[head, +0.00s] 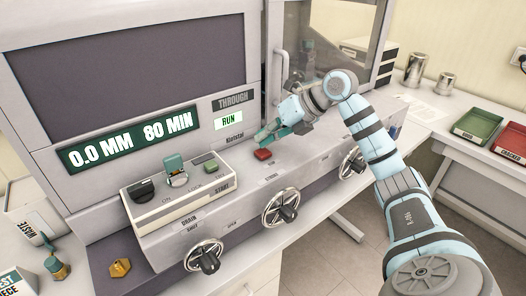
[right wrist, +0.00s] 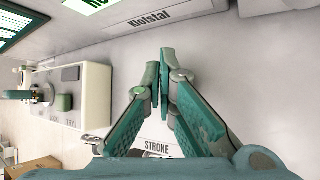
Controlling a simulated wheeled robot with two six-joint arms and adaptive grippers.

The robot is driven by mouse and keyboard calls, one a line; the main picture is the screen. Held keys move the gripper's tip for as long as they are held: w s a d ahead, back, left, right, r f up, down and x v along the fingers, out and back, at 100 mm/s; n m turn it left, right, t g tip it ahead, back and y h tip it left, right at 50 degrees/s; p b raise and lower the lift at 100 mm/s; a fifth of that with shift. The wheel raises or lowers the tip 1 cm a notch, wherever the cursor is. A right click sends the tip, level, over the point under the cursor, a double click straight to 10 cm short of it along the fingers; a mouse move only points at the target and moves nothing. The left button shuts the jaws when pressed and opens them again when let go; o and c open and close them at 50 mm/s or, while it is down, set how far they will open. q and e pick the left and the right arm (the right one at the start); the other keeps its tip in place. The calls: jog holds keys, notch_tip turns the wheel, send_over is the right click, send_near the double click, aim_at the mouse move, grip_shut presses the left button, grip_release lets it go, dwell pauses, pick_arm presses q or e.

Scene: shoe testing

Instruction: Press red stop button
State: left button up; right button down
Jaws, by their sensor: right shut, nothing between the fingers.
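The red stop button (head: 263,155) sits on the sloping front ledge of the grey machine in the head view, right of the raised control box. My right gripper (head: 264,136) is just above and behind the button, its teal fingers pointing left, apart from it in the picture. In the right wrist view the right gripper's fingers (right wrist: 160,85) are together with nothing between them. I cannot make out the red button in that view. My left gripper is not in view.
The control box (head: 180,190) with a black knob, a key switch and a green button (head: 211,165) stands left of the red button. Handwheels (head: 281,206) stick out from the machine's front. A side table with red and green trays (head: 478,127) is at right.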

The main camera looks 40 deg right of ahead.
aim_at(265, 150)
jog(key=shift+f, duration=0.3)
jog(key=shift+f+b, duration=0.35)
jog(key=shift+f, duration=0.15)
dwell(0.6)
jog(key=shift+r+p, duration=1)
jog(key=shift+p, duration=0.05)
notch_tip(265, 150, up, 5)
jog(key=p, duration=0.5)
jog(key=shift+r, duration=0.1)
dwell(0.5)
